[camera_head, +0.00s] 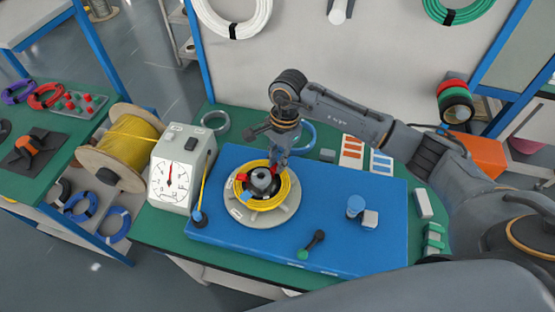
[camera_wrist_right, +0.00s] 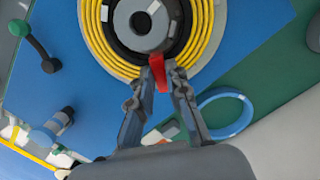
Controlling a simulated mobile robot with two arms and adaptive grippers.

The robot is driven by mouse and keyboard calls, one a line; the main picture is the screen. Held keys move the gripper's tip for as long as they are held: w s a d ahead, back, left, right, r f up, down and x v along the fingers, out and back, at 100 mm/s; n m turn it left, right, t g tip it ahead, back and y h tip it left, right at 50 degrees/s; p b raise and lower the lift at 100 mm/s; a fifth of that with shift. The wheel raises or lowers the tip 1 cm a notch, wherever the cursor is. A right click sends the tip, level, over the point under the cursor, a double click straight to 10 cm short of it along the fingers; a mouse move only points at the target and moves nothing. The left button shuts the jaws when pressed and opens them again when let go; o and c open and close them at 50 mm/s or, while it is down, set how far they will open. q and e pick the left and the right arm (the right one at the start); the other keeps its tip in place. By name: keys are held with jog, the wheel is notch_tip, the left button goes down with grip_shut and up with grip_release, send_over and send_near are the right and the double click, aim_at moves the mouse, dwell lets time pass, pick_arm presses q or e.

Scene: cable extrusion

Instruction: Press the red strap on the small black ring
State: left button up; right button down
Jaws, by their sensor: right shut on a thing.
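The red strap (camera_wrist_right: 160,70) is between the fingertips of my right gripper (camera_wrist_right: 162,78) in the wrist view. It also shows as a small red patch at the fingertips in the head view (camera_head: 275,169). My right gripper (camera_head: 276,163) is shut on it, at the edge of the black ring (camera_wrist_right: 122,38). Whether the strap touches the ring cannot be told. The ring sits around a grey hub (camera_wrist_right: 145,22), inside a coil of yellow cable (camera_wrist_right: 98,45) on a pale round plate (camera_head: 268,219). Another red piece (camera_head: 241,177) lies on the coil's left. My left gripper is not in view.
A dial box (camera_head: 176,178) and a yellow cable spool (camera_head: 125,145) stand left. A blue ring (camera_head: 303,136) lies behind the gripper. The board's right part is mostly clear.

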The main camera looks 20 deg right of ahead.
jog(key=shift+s+f+b, duration=0.15)
jog(key=shift+f+b, duration=0.25)
jog(key=shift+b, duration=0.2)
dwell(1.0)
dwell(0.4)
jog(key=c, duration=1.2)
grip_release()
jog(key=shift+r, duration=0.15)
jog(key=shift+r+p, duration=0.3)
jog(key=shift+r, duration=0.2)
jog(key=shift+r+p, duration=1.5)
jog(key=shift+r, duration=2.05)
